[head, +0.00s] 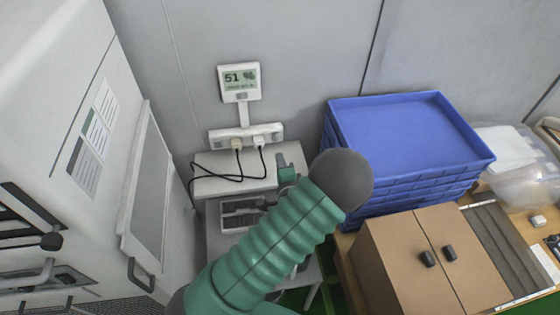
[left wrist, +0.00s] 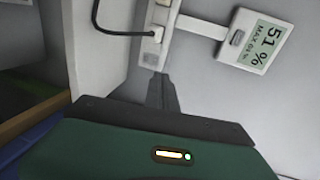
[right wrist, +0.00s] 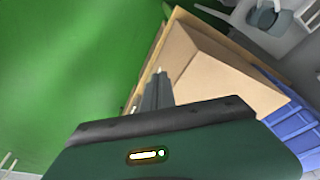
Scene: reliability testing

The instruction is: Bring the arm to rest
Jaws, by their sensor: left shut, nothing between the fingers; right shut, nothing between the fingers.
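My left arm, in a ribbed green sleeve with a grey rounded joint, crosses the lower middle of the head view. Part of my left gripper (head: 282,160) shows behind the arm, by the small white shelf below the power strip. In the left wrist view the fingers of my left gripper (left wrist: 161,82) are shut and empty, in front of the wall. My right gripper is not in the head view. In the right wrist view my right gripper (right wrist: 156,80) is shut and empty, above the green floor and near a cardboard box (right wrist: 215,80).
A wall display (head: 239,80) reads 51 %. Below it a power strip (head: 222,138) holds plugs with black cables. A white cabinet (head: 60,130) stands left. Stacked blue crates (head: 410,130) and a cardboard box (head: 395,255) stand right. Green floor (right wrist: 70,70) is open in the right wrist view.

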